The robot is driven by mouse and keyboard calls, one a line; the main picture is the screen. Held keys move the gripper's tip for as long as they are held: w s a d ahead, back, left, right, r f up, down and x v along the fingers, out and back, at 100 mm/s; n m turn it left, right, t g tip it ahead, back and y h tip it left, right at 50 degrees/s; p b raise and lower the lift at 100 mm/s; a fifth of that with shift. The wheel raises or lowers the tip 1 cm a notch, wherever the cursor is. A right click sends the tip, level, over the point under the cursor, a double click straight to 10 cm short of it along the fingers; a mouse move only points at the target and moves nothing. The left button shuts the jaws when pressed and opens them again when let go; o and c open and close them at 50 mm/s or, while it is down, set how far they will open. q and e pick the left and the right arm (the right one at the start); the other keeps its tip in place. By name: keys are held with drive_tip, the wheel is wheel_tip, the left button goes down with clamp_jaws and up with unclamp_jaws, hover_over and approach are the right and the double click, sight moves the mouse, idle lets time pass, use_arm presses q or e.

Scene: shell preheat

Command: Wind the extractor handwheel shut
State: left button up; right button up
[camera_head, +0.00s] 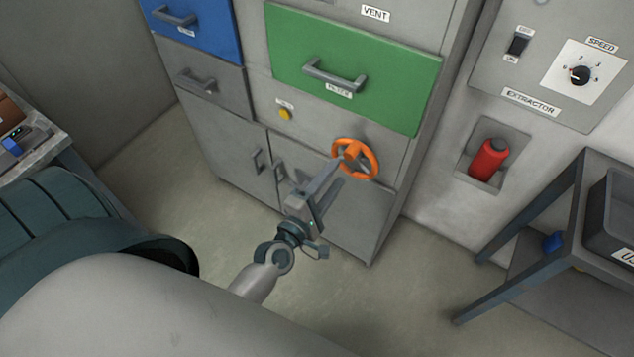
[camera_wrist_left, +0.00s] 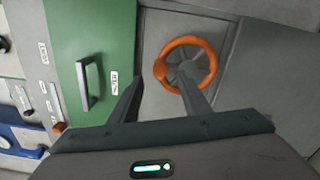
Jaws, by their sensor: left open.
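The orange handwheel (camera_head: 369,166) is mounted on the grey cabinet front, below the green drawer. It also shows in the left wrist view (camera_wrist_left: 207,46), ahead of my fingers. My left gripper (camera_head: 338,172) is open, with its fingers pointing at the wheel. In the left wrist view my left gripper (camera_wrist_left: 160,90) has one finger left of the wheel and the other overlapping the wheel's lower part. I cannot tell whether a finger touches the rim. Nothing is seen held between the fingers. My right gripper is out of view.
The green drawer (camera_head: 390,85) with its handle (camera_head: 336,76) is above the wheel. A yellow button (camera_head: 285,114) is to its left. The extractor panel (camera_head: 490,75) and a red bottle-like object (camera_head: 488,160) are on the right wall. A dark table (camera_head: 570,200) stands at right.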

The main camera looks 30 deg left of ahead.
use_arm(q)
drive_tip(key=s+b, duration=0.2)
drive_tip(key=s, duration=0.5)
drive_tip(key=shift+s+a, duration=0.1)
idle(0.4)
